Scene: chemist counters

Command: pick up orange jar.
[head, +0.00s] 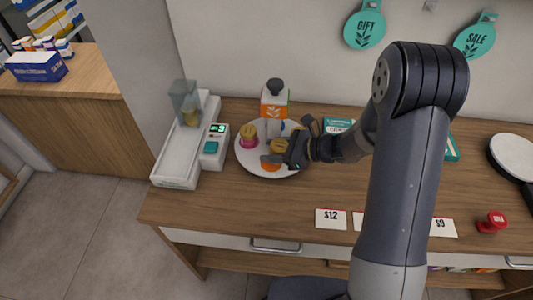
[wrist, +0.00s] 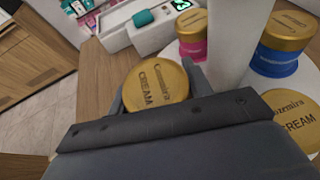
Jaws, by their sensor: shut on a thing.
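The orange jar (head: 270,167) shows as a patch of orange at the front of a round white plate (head: 246,165), partly covered by my gripper (head: 273,159). In the wrist view my gripper (wrist: 153,98) is shut on a jar with a gold lid (wrist: 156,82) marked "CREAM". The lid lies between the two fingers, and its coloured side is hidden there. I cannot tell whether the jar is lifted clear of the plate.
A pink jar (wrist: 192,35), a blue jar (wrist: 284,45) and another gold-lidded jar (wrist: 297,120) stand close by. The counter front left is clear.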

